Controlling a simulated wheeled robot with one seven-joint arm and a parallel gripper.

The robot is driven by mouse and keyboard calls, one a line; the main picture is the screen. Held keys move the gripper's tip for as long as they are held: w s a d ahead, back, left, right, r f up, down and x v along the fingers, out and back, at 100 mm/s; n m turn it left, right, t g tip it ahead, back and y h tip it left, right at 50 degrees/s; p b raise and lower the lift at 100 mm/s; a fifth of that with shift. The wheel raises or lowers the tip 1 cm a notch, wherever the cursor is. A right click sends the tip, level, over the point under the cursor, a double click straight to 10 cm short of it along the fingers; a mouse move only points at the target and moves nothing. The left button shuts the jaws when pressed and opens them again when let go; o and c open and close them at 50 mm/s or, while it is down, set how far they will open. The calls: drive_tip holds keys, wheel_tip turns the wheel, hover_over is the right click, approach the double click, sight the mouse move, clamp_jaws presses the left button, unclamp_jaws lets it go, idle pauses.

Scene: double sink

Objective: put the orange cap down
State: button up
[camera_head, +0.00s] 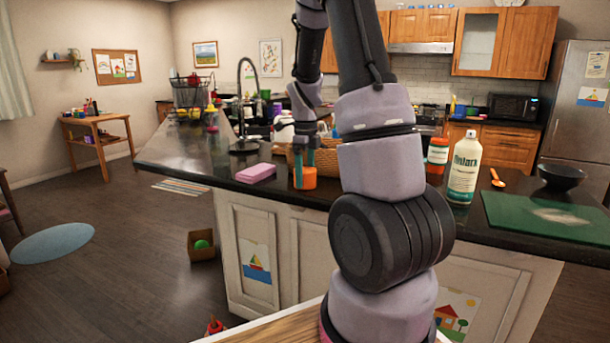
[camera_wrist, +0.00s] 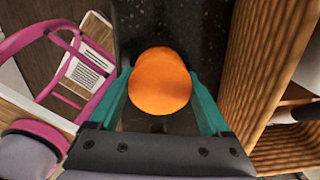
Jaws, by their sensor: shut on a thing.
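The orange cap (camera_head: 306,180) is near the counter's front edge in the head view. It shows as a smooth, rounded orange piece (camera_wrist: 160,82) in the middle of the wrist view. My gripper (camera_head: 304,165) points down and is shut on the cap, with a teal finger on each side of it. The cap is over the dark speckled counter top (camera_wrist: 165,22). I cannot tell whether its underside touches the counter.
A wicker basket (camera_wrist: 262,75) stands close on the right of my gripper. A pink sponge-like block (camera_head: 256,172) lies to the left on the counter. An orange-and-white jar (camera_head: 437,157), a white bottle (camera_head: 464,172) and a green board (camera_head: 540,217) are farther right.

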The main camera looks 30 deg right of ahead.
sight(305, 170)
drive_tip(key=shift+f, duration=0.15)
drive_tip(key=o, duration=1.1)
wheel_tip(305, 170, up, 11)
drive_tip(key=shift+r, duration=0.2)
drive_tip(key=s+a+r+n+t, duration=0.2)
drive_tip(key=s+a+r+n, duration=0.1)
drive_tip(key=s+n, duration=0.3)
drive_tip(key=s+a+r+n+t+y, duration=0.1)
drive_tip(key=s+a+r+n, duration=0.3)
drive_tip(key=n, duration=0.6)
drive_tip(key=s+a+r+n+t+y, duration=0.1)
drive_tip(key=s+a+r+n+t, duration=0.2)
drive_tip(key=s+a+n, duration=0.3)
drive_tip(key=shift+s+a+r+n+t, duration=0.1)
drive_tip(key=shift+s+n+t, duration=0.1)
drive_tip(key=shift+s+n, duration=0.3)
drive_tip(key=shift+s+r+n+t, duration=0.2)
drive_tip(key=shift+s+n, duration=0.1)
drive_tip(key=shift+s, duration=0.45)
drive_tip(key=shift+s+a+r+n+t, duration=0.1)
drive_tip(key=shift+s+n+t, duration=0.1)
drive_tip(key=shift+s+n, duration=0.3)
